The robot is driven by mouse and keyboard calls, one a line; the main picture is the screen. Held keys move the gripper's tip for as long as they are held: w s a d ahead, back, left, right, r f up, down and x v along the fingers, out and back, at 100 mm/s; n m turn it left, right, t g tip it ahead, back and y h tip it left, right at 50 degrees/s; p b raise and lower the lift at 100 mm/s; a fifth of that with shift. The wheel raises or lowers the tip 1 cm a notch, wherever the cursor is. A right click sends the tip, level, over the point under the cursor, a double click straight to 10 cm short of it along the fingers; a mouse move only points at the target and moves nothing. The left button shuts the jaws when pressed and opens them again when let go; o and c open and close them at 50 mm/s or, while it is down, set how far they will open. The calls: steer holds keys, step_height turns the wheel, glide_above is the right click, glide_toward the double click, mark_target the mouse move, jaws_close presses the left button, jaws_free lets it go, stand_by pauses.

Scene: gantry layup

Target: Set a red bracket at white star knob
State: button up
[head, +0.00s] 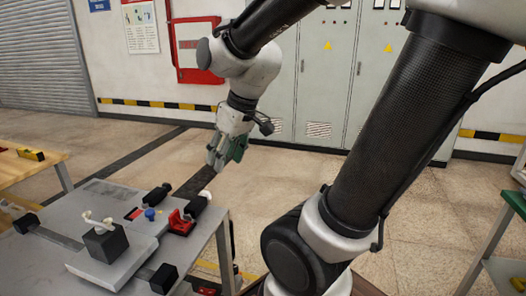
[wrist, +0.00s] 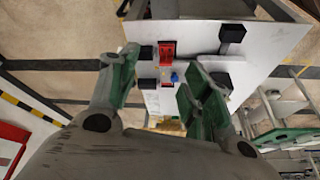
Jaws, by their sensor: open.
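In the head view a red bracket (head: 179,223) sits on the grey worktable near its right edge, beside a black clamp-like piece (head: 198,206). A small white knob-like piece (head: 205,195) shows on that black piece. Another white lobed knob (head: 97,219) tops a black block on a raised plate; I cannot tell which is the star knob. My gripper (head: 223,155) is open and empty, above and behind the table's back right edge. In the wrist view its green-padded fingers (wrist: 160,76) stand apart, with a red piece (wrist: 167,51) on the table beyond them.
A blue knob (head: 150,214) and a flat red piece (head: 133,213) are near the bracket. Black blocks (head: 164,278) stand on the worktable (head: 205,248). A wooden bench (head: 50,158) is at left, a green-topped stand (head: 514,205) at right. The floor behind is clear.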

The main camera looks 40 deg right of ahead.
steer(key=s+d+r+m+h, duration=0.1)
steer(key=s+d+r+m, duration=0.2)
steer(key=s, duration=0.6)
steer(key=shift+s+d+h, duration=0.2)
steer(key=shift+d+h, duration=0.1)
steer(key=shift+d, duration=0.55)
